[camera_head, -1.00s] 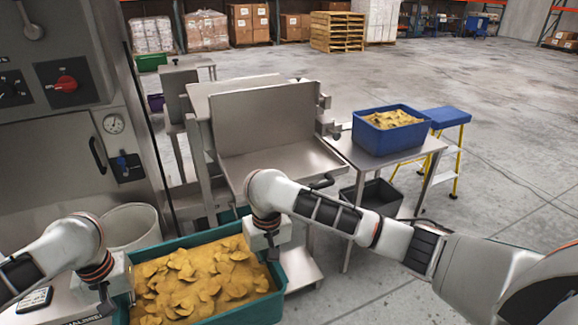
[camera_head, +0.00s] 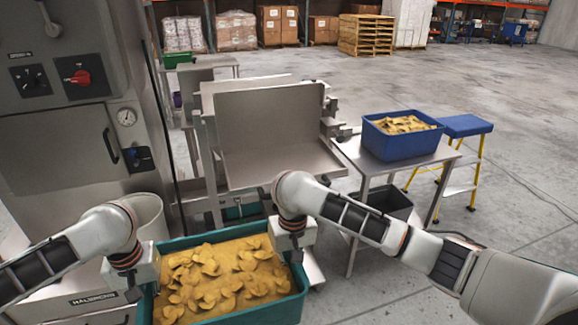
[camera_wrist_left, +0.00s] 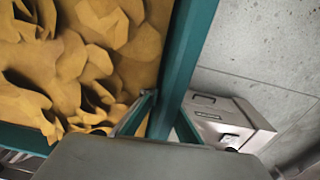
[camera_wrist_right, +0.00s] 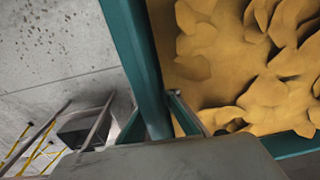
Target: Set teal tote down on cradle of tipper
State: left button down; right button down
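The teal tote (camera_head: 296,305), full of yellow-brown chip-like pieces (camera_head: 225,280), hangs level between my two grippers at the lower middle of the head view. My left gripper (camera_head: 135,292) is shut on its left rim; the rim also runs between the fingers in the left wrist view (camera_wrist_left: 160,118). My right gripper (camera_head: 296,254) is shut on its right rim, which shows likewise in the right wrist view (camera_wrist_right: 158,115). The tipper's steel cradle (camera_head: 275,176), with a flat bed and upright back plate, stands beyond the tote, empty. My right forearm hides part of its front.
A blue tote of similar pieces (camera_head: 400,146) stands on a steel table (camera_head: 352,152) right of the tipper. A grey bin (camera_head: 388,203) is below it, a blue-topped step stool (camera_head: 466,126) beside it. A machine cabinet (camera_head: 70,150) and white bin (camera_head: 148,215) are left.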

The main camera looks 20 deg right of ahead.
aim_at(281, 164)
jog(key=k+l, duration=0.1)
jog(key=l, duration=0.2)
jog(key=k+l, duration=0.1)
jog(key=l, duration=0.25)
jog(key=k+l, duration=0.1)
jog(key=l, duration=0.2)
jog(key=k+l, duration=0.15)
jog(key=l, duration=0.15)
